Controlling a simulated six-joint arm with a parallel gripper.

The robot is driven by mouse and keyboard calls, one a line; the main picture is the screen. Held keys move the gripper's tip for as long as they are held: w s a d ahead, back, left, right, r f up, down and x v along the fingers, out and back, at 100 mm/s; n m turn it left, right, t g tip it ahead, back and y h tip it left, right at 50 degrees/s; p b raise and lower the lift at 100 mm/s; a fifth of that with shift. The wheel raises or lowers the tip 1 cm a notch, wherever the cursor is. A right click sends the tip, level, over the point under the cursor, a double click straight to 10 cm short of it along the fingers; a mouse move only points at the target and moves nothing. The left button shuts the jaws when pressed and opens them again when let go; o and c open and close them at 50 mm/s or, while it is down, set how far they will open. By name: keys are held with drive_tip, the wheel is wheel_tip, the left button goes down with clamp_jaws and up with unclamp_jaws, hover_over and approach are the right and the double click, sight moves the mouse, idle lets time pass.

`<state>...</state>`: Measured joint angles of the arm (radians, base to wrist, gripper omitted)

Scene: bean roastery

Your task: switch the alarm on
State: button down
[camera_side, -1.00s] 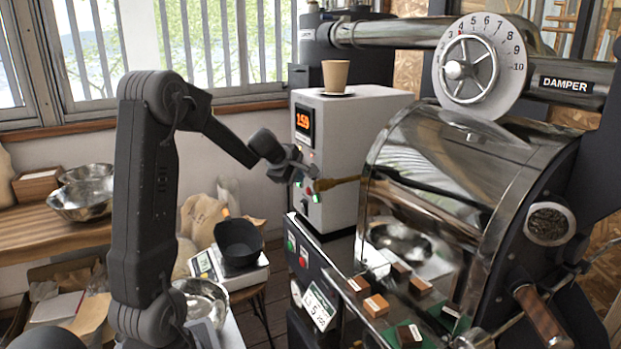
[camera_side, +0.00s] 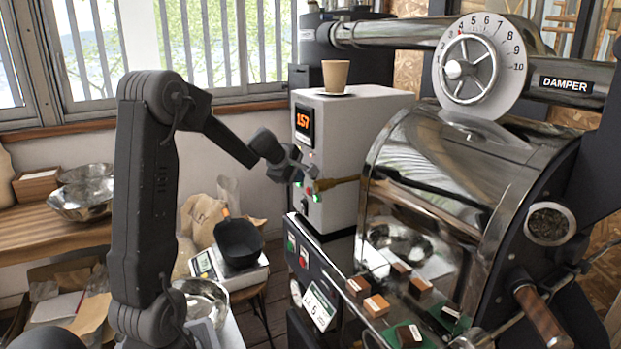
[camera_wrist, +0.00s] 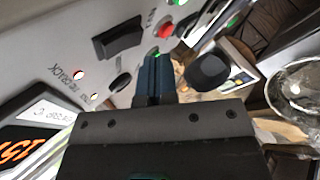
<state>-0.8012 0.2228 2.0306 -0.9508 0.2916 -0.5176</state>
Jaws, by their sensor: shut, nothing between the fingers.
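The pale control box (camera_side: 360,130) stands beside the roaster with its panel facing my arm. In the wrist view its panel (camera_wrist: 60,45) carries a black rocker (camera_wrist: 117,38), a smaller dark control (camera_wrist: 120,82), a red button (camera_wrist: 165,31) and two small lit lamps (camera_wrist: 78,75). I cannot tell from the lettering which control is the alarm. My gripper (camera_side: 305,170) is close in front of the panel; its fingers (camera_wrist: 157,68) are shut and empty, beside the small dark control and below the red button. Contact cannot be judged. In the side view my gripper partly hides the panel.
An orange display (camera_side: 305,122) reads 157. A paper cup (camera_side: 336,75) stands on the box. The glossy roaster drum (camera_side: 450,170) is close on the right. Metal bowls (camera_side: 83,195) stand at left.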

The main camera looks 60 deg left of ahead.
drive_tip(key=shift+w, duration=0.1)
idle(0.7)
drive_tip(key=shift+w, duration=0.35)
drive_tip(key=shift+w, duration=0.3)
idle(0.6)
drive_tip(key=shift+s, duration=0.1)
drive_tip(key=shift+s, duration=0.65)
drive_tip(key=s, duration=0.5)
drive_tip(key=shift+r, duration=0.3)
idle(0.4)
